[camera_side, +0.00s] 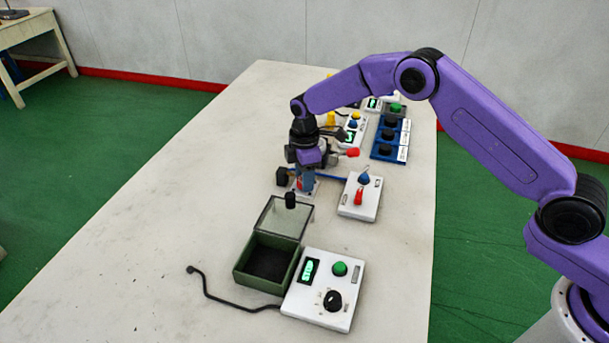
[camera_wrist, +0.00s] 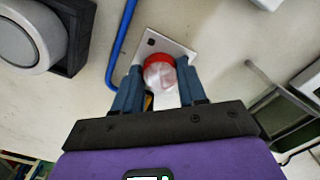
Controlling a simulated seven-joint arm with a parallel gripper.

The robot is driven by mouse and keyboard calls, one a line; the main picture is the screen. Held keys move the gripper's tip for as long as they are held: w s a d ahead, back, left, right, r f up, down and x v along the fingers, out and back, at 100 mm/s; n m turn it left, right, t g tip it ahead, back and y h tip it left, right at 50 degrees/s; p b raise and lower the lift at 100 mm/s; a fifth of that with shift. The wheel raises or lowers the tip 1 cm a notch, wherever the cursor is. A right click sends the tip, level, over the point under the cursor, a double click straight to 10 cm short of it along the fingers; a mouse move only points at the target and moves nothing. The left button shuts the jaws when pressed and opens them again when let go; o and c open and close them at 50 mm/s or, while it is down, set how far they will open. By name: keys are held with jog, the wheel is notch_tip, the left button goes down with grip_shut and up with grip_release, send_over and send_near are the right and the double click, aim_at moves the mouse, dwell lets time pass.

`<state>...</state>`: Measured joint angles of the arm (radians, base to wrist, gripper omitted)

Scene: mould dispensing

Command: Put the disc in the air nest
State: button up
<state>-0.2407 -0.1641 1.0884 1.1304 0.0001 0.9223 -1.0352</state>
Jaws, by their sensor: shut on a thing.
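My gripper (camera_side: 303,183) is low over the table in the side view. In the wrist view its two blue fingers (camera_wrist: 160,90) are shut on a round, pale, clear-looking disc (camera_wrist: 163,80) with a red edge. A white square plate (camera_wrist: 176,45) with a small dark square at one corner lies just beyond and under the disc; it looks like the air nest. A blue hose (camera_wrist: 119,45) runs beside it. In the side view the fingers largely hide the disc and plate. I cannot tell whether the disc touches the plate.
A white box with blue and red controls (camera_side: 349,208) stands right of my gripper. Nearer are a green box with a raised clear lid (camera_side: 262,280), a white control unit (camera_side: 320,312) and a black cable (camera_side: 225,300). More devices stand behind. The table's left side is clear.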

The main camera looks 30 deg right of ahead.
jog(key=shift+f, duration=0.25)
jog(key=o, duration=1.1)
jog(key=shift+r, duration=3.55)
